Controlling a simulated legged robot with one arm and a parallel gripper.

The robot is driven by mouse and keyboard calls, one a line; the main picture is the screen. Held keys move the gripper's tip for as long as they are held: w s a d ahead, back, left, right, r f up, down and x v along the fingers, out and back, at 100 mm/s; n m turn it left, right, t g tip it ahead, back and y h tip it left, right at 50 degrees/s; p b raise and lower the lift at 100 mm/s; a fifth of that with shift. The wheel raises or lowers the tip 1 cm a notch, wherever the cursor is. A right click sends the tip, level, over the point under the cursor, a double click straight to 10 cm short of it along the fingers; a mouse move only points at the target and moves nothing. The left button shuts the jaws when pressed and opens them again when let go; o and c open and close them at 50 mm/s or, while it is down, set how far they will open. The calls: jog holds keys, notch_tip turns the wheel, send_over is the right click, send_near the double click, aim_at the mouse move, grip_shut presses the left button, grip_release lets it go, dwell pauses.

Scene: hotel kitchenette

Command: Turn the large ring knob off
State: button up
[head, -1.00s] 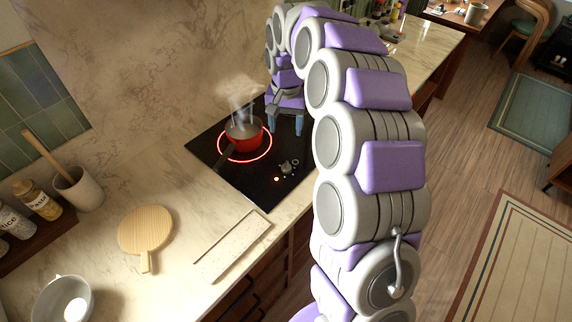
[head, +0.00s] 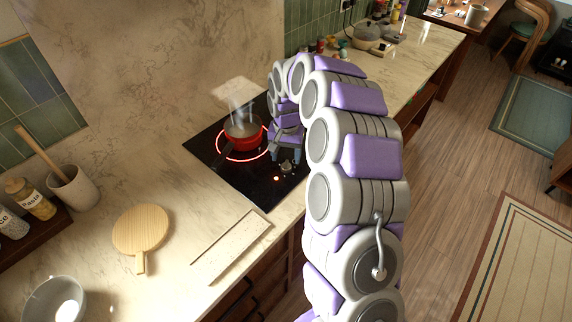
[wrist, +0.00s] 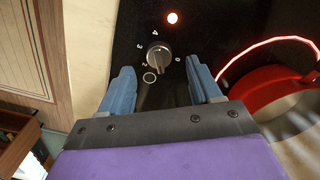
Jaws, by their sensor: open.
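The ring knob (wrist: 158,56) is a small dark knob with a metal rim on the black cooktop (head: 250,187), with printed numbers around it. In the head view the knob (head: 286,166) sits near the cooktop's front edge. A red indicator light (wrist: 172,18) glows beside it. The large ring glows red under a red pot (head: 246,131); the pot also shows in the wrist view (wrist: 270,92). My gripper (wrist: 163,82) is open, its blue fingers to either side of and just short of the knob, with nothing between them. In the head view my gripper (head: 284,156) is right above the knob.
Steam rises from the pot, close to my gripper. A round wooden board (head: 141,229), a long pale board (head: 231,244) and a grey bowl (head: 56,299) lie on the counter at left.

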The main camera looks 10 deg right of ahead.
aim_at(286, 163)
jog(key=shift+f+b, duration=0.3)
jog(key=shift+f, duration=1.65)
jog(key=shift+c, duration=0.2)
jog(key=c, duration=1)
